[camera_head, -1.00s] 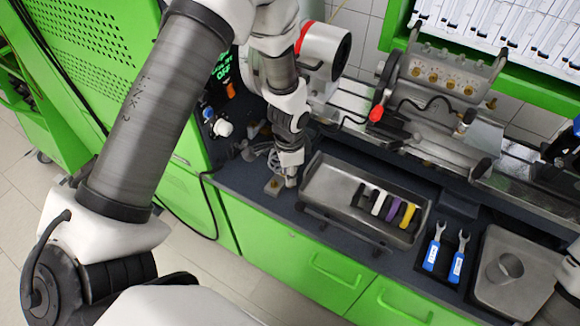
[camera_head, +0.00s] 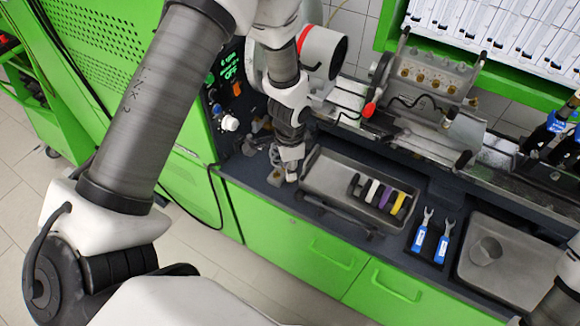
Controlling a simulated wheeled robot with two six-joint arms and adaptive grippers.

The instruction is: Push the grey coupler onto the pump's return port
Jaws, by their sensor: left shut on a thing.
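My left gripper (camera_head: 290,160) points down at the bench, just left of the long metal tray. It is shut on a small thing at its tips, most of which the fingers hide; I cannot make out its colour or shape. A small grey metal fitting (camera_head: 275,181) stands on the bench right beside the fingertips. I cannot tell which part is the pump's return port, or whether the held thing touches it. My right gripper is not in view.
The metal tray (camera_head: 323,164) holds several black, white, purple and yellow pieces. Two blue-handled wrenches (camera_head: 420,238) lie to its right, beside a shallow pan (camera_head: 470,262) with a cup (camera_head: 486,250). A lathe (camera_head: 430,75) stands behind. A control panel (camera_head: 230,90) is left of the gripper.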

